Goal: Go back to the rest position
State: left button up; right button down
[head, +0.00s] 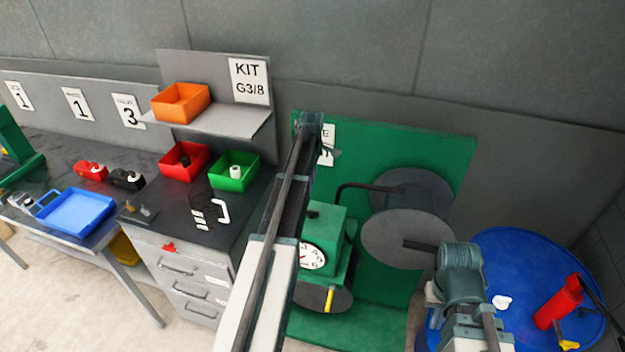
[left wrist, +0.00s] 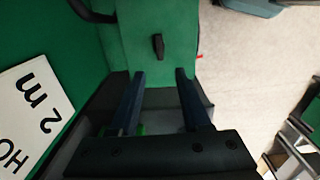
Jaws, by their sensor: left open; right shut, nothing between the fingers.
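My left arm reaches up through the middle of the head view, its gripper (head: 326,151) at the far end in front of the green back panel, partly hidden by its own wrist. In the left wrist view the two dark fingers of the left gripper (left wrist: 160,75) stand apart with nothing between them, over a green housing (left wrist: 155,45) with a black knob. My right arm comes in at the lower right. Its gripper (head: 420,246) appears as a narrow dark bar, shut and empty, in front of a grey disc (head: 385,228).
A green machine (head: 325,233) with a dial stands just right of my left arm. A blue drum (head: 510,250) with a red tool (head: 558,302) is at right. Drawers (head: 182,270) carrying red (head: 170,163) and green bins (head: 222,177) stand left. A blue tray (head: 77,211) lies further left.

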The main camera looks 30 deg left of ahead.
pick_arm(q)
jog(key=s+d+f+m+b, duration=0.4)
jog(key=d, duration=0.4)
jog(key=s+d+f+m+b, duration=0.4)
jog(key=d+f+b, duration=0.1)
jog(key=d, duration=0.3)
jog(key=s+d+f+m+b, duration=0.4)
jog(key=d, duration=0.5)
jog(key=s+d+f+m+b, duration=0.5)
jog(key=s+d+m, duration=0.1)
jog(key=s, duration=0.2)
jog(key=s+d+f+m+y+b, duration=0.1)
jog(key=s+d+f+m+b, duration=0.3)
jog(key=s+d+m, duration=0.2)
jog(key=shift+s+f+m+b, duration=0.3)
jog(key=shift+s+f+b, duration=0.1)
jog(key=shift+s, duration=0.55)
